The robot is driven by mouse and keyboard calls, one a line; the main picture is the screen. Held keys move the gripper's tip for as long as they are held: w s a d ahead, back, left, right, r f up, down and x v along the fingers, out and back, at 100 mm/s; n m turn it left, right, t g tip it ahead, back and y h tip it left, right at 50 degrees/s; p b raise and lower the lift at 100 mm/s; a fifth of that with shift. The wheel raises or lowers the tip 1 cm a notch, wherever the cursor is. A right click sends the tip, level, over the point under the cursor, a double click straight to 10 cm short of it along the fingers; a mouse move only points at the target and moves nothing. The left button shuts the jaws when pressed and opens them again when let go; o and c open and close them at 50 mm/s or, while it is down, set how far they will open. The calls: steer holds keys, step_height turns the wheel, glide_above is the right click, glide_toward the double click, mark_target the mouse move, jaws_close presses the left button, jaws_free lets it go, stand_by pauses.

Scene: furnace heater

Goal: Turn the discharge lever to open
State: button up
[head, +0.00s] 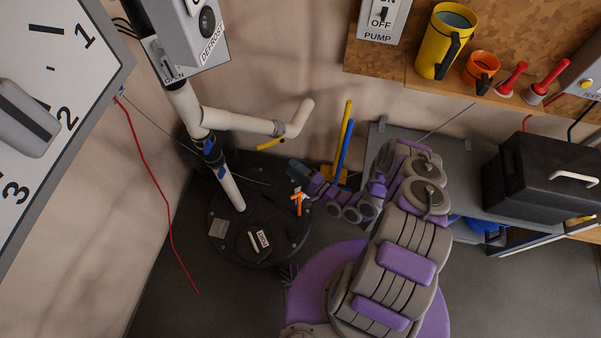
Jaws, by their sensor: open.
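My arm, purple and grey, reaches from the lower middle up and left in the head view. My gripper (300,183) is open at its end, above the right side of a round black base. An orange piece shows at the gripper. I cannot tell whether it is part of the gripper. No lever is clearly labelled as the discharge lever. A small pale handle (253,241) lies on the black base (222,256), beside a white label (263,238) too small to read surely. My gripper is apart from this handle, to its upper right.
A white pipe (240,122) rises from the base, with a side branch. A grey box labelled DEFROST (190,35) is above. A large dial (45,120) fills the left. A yellow jug (446,40), an orange cup (481,70) and a black case (540,175) are right.

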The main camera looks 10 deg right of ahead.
steer(key=shift+v, duration=1.3)
